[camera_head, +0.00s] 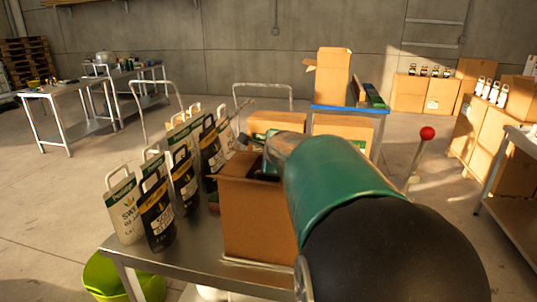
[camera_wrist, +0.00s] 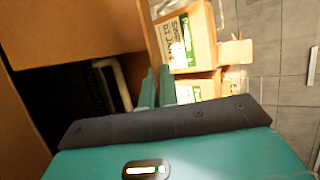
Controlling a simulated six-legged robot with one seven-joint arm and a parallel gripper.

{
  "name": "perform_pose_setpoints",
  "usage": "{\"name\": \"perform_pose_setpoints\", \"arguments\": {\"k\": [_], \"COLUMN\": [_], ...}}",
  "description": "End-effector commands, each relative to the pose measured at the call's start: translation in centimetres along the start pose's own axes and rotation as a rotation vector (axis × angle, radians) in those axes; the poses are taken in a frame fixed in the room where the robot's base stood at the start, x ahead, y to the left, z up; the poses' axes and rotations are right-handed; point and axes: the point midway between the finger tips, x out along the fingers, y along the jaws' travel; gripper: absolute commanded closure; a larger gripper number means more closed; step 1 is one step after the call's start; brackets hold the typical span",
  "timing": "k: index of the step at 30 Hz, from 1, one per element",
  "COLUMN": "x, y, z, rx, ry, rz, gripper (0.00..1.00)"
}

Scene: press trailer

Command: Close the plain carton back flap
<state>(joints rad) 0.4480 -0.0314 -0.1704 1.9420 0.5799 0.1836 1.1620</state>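The plain carton (camera_head: 255,222) stands on the near end of a metal table, with its top at least partly open. My arm covers its right side and much of its top, and I cannot make out the back flap for certain. In the wrist view brown carton panels (camera_wrist: 75,25) border a dark opening on the left, with a pale handle-like loop inside it. My gripper (camera_wrist: 156,88) has its two teal fingers close together, with nothing seen between them, beside a carton panel edge. Whether they touch the panel is unclear.
Several black and white handled bags (camera_head: 157,210) stand left of the carton on the metal table (camera_head: 180,262). A green tub (camera_head: 105,275) is below. Behind stands a blue-topped table (camera_head: 350,110) with a tall open carton (camera_head: 333,78). A red-knobbed lever (camera_head: 427,133) rises at right.

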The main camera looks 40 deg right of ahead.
Motion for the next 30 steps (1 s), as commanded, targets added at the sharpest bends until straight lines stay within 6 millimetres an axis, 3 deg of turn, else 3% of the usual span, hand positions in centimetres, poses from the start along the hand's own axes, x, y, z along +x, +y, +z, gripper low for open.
{"name": "perform_pose_setpoints", "arguments": {"k": [2,5,17,22,30], "x": [0.0,0.0,-0.6,-3.0,-8.5], "y": [0.1,0.0,-0.1,-0.1,-0.1], "z": [0.0,0.0,0.0,0.1,0.0], "rx": [0.000,0.000,-0.001,-0.001,0.000], "ry": [0.000,0.000,-0.001,-0.002,0.000], "rz": [0.001,0.001,-0.001,-0.002,-0.004], "gripper": [0.96,0.76,0.75,0.75,0.75]}}
